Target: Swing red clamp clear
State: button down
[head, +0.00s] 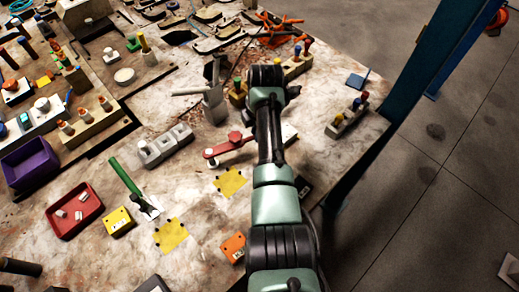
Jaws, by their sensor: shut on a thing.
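The red clamp (226,147) is a flat red arm with a knob on top, lying on the worn bench top left of my arm. A pale round piece shows at its left end. Its right end runs toward my arm, and that part is hidden. My arm reaches up from the bottom of the head view across the bench and covers what lies behind it. I cannot make out my gripper or its fingers, so I cannot see whether they touch the clamp.
A grey block with pockets (164,146) stands left of the clamp, and a grey vise-like fixture (214,104) above it. Yellow patches (230,182) lie below. A holder with coloured pegs (348,117) stands right, near the bench edge. A blue post (437,60) rises beyond.

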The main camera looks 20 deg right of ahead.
jog(key=w+b, duration=0.1)
jog(key=n+b, duration=0.1)
jog(key=w+n+b, duration=0.1)
jog(key=shift+w+a+f+b, duration=0.25)
jog(key=shift+w+b, duration=0.05)
jog(key=shift+b, duration=0.1)
jog(key=shift+w+a+r+n+y+b, duration=0.2)
jog(key=shift+w+n+b, duration=0.25)
jog(key=shift+b, duration=0.25)
jog(key=shift+w+a+r+n+y+b, duration=0.1)
jog(key=shift+w+a+n+b, duration=0.1)
jog(key=shift+w+n+b, duration=0.35)
jog(key=shift+s, duration=0.15)
jog(key=c, duration=0.8)
grip_release()
jog(key=shift+c, duration=0.2)
jog(key=v, duration=1.3)
